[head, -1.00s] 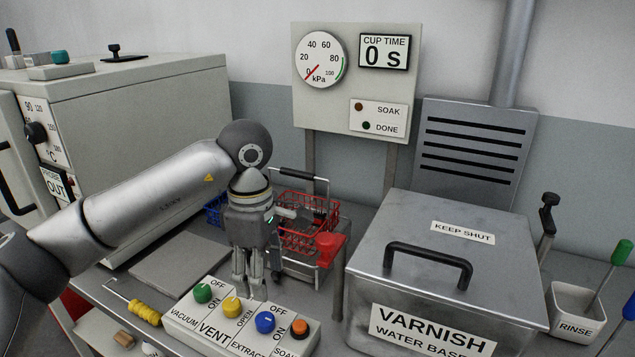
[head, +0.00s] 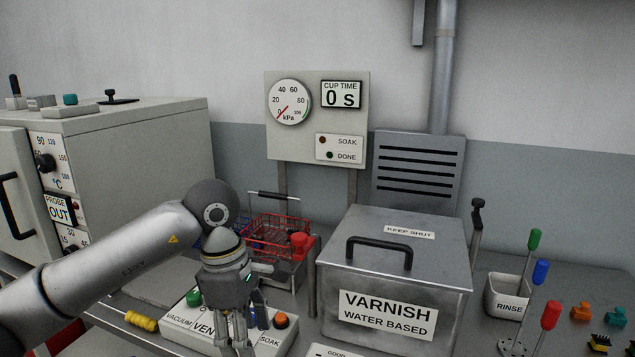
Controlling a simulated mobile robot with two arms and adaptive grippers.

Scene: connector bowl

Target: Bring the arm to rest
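My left arm comes in from the left, and its gripper (head: 236,342) points down in front of the control box (head: 176,315). The fingers overlap the box in the picture and run close to the lower edge. I see nothing held between them, but I cannot tell whether they are open or shut. They hide part of the box's labels and knobs. My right gripper is not in view.
A red wire basket (head: 275,232) stands behind my gripper. The lidded varnish tank (head: 395,255) is to the right, with a rinse cup (head: 506,297) beyond it. An oven (head: 130,165) stands at the left. A yellow-handled tool (head: 140,320) lies in front.

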